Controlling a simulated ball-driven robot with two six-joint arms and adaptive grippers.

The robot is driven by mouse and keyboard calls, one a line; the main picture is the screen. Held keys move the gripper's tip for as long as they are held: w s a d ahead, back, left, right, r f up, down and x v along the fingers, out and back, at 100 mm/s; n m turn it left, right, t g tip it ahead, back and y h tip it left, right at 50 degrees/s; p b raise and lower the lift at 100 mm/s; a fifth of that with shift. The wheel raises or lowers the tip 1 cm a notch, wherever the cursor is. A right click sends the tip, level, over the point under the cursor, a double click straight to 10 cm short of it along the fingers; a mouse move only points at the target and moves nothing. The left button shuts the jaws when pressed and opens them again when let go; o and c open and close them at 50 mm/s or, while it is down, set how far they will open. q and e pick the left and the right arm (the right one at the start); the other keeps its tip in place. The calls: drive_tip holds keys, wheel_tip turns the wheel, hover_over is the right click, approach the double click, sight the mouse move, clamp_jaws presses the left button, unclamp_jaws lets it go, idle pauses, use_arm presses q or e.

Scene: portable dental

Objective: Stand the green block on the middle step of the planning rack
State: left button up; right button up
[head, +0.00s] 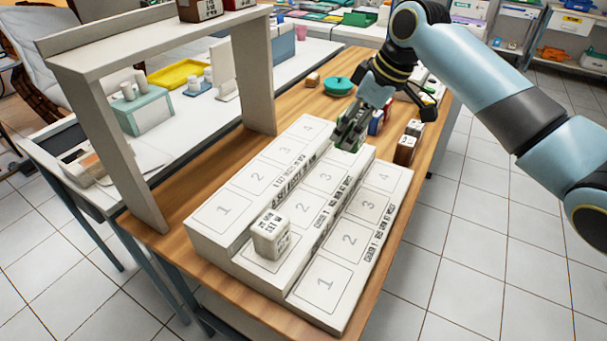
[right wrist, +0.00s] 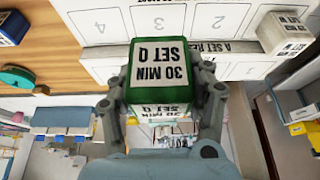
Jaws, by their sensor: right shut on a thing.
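The green block (right wrist: 160,75) has a white face reading "30 MIN SET Q" and sits between the two fingers of my right gripper (right wrist: 165,95) in the right wrist view. In the head view my right gripper (head: 350,133) is at the far end of the white planning rack (head: 205,240), by the slot 4 end of the middle step. Only a small green part of the block (head: 345,149) shows there, and I cannot tell whether it touches the step. A white block (head: 271,235) stands on slot 1 of the middle step. My left gripper is not in view.
Several small blocks (head: 404,152) stand on the wooden table right of the rack's far end. A green round lidded item (head: 338,86) lies behind. A grey shelf frame (head: 150,60) rises left of the rack. Middle slots 2 and 3 look clear.

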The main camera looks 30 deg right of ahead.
drive_tip(key=shift+w+a, duration=0.1)
drive_tip(key=shift+w, duration=0.05)
drive_tip(key=a+f, duration=0.2)
drive_tip(key=a, duration=0.1)
drive_tip(key=s+a+f+p, duration=0.1)
drive_tip(key=a+f, duration=0.1)
drive_tip(key=a, duration=0.2)
drive_tip(key=a+f+p, duration=0.1)
drive_tip(key=a+f, duration=0.1)
drive_tip(key=a, duration=0.2)
drive_tip(key=shift+s+a+f, duration=0.2)
drive_tip(key=shift+s+f, duration=0.2)
wheel_tip(320, 180, down, 3)
drive_tip(key=shift+f, duration=0.45)
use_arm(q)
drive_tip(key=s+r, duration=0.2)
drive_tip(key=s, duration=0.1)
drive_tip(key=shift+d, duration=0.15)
use_arm(e)
drive_tip(key=shift+f, duration=0.1)
